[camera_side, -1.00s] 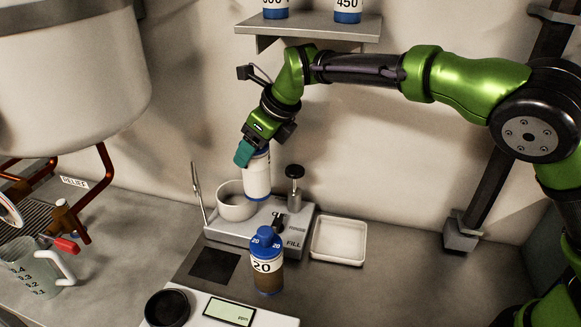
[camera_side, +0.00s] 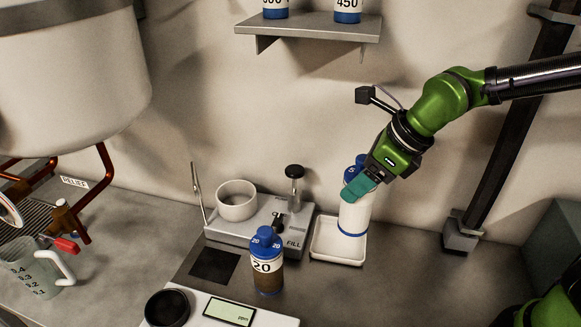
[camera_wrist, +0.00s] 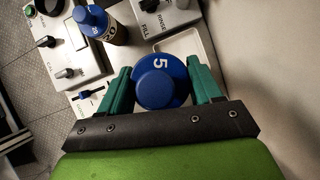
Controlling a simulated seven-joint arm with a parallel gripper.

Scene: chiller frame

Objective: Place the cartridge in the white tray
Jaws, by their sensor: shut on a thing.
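The cartridge (camera_side: 354,217) is a white cylinder with a blue cap and a blue band near its base. My gripper (camera_side: 357,187) is shut on its upper part and holds it upright over the white tray (camera_side: 324,250). In the side view its base overlaps the tray; I cannot tell whether it touches the tray floor. In the wrist view the blue cap (camera_wrist: 160,82), marked 5, sits between the teal fingers of my gripper (camera_wrist: 163,85). The white tray also shows in the wrist view (camera_wrist: 203,64), partly hidden by the cap and a finger.
A bottle marked 20 (camera_side: 267,268) stands in front of the grey FILL station (camera_side: 262,238). A white cup (camera_side: 237,199) sits on that station. A shelf (camera_side: 310,27) with two bottles hangs above. The counter right of the tray is clear.

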